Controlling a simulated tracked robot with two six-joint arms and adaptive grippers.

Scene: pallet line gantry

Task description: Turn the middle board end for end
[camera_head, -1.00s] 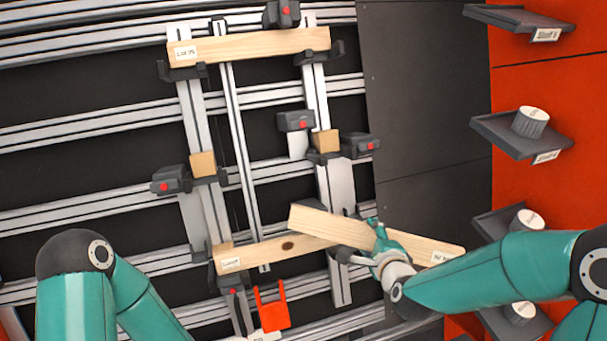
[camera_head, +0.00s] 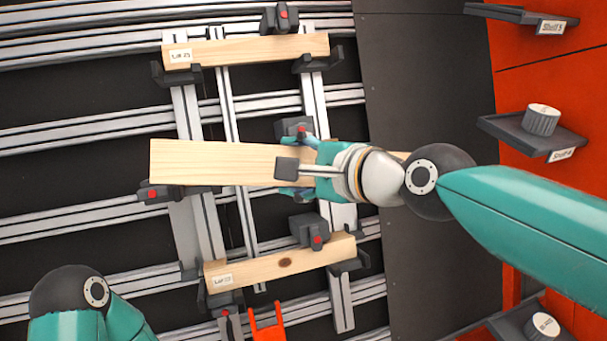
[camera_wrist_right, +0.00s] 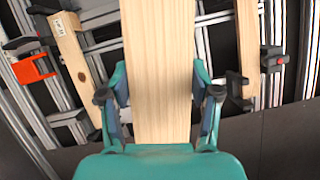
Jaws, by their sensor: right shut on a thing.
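The middle board (camera_head: 215,162), pale wood, lies almost level across the two upright rails in the head view. My right gripper (camera_head: 297,170) is shut on it right of its middle. The board's left end is bare, with no label showing; its right end is mostly hidden behind my wrist. In the right wrist view the board (camera_wrist_right: 158,70) runs up between the two fingers (camera_wrist_right: 160,110). I cannot tell whether it rests on its supports or hangs just above them. My left arm shows at the lower left, but its gripper is out of view.
An upper board (camera_head: 250,49) and a lower board (camera_head: 285,262) lie on the frame, each labelled at its left end. Black clamps with red buttons stand near the middle board (camera_head: 295,128) and lower board (camera_head: 308,230). A red fork (camera_head: 267,322) is below. Shelves (camera_head: 530,133) line the right.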

